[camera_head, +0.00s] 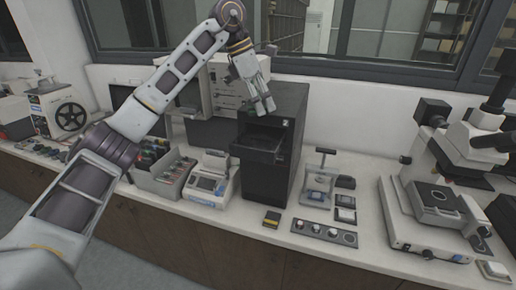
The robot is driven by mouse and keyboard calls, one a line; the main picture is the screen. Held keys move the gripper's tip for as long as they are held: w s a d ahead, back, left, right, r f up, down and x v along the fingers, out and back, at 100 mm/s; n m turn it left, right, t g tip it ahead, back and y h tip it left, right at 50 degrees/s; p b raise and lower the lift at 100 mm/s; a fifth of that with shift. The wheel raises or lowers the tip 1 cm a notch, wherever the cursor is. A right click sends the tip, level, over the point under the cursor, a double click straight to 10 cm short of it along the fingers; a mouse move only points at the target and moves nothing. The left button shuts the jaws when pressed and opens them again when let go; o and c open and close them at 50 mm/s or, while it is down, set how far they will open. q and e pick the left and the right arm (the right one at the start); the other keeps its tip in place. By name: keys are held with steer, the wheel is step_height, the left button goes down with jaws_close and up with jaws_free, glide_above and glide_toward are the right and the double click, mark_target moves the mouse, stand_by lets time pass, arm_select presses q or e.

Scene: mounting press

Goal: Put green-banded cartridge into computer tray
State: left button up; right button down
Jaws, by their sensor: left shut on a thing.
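My left gripper (256,108) reaches in from the upper left and hangs above the black computer tower (267,190). It is shut on a small dark thing with a green part (240,119), which looks like the green-banded cartridge; the fingers hide much of it. The computer tray (258,150) is pulled out of the front of the tower, below the gripper. The held thing is above the tray, and I cannot tell how far apart they are. My right gripper is not in view.
A small black-and-yellow cartridge (271,219) lies at the counter's front edge. Left of the tower stand a label-printer-like device (208,184) and a grey bin (160,178) with several coloured items. Small devices and a microscope (437,198) stand to the right.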

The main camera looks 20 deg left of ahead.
arm_select(q)
steer(key=n+t, duration=0.1)
steer(key=n, duration=0.2)
steer(key=shift+s+n+y, duration=0.1)
steer(key=shift+n+y, duration=0.3)
steer(key=shift+f, duration=0.1)
glide_above(267, 145)
steer(key=s+a, duration=0.1)
steer(key=shift+s+a+f+p, duration=0.1)
steer(key=shift+f+p, duration=0.1)
steer(key=shift+f, duration=1.35)
steer(key=shift+s+a+f+p, duration=0.1)
steer(key=shift+f+p, duration=0.05)
steer(key=shift+f, duration=1.35)
steer(key=shift+f, duration=1.9)
steer(key=shift+f, duration=0.6)
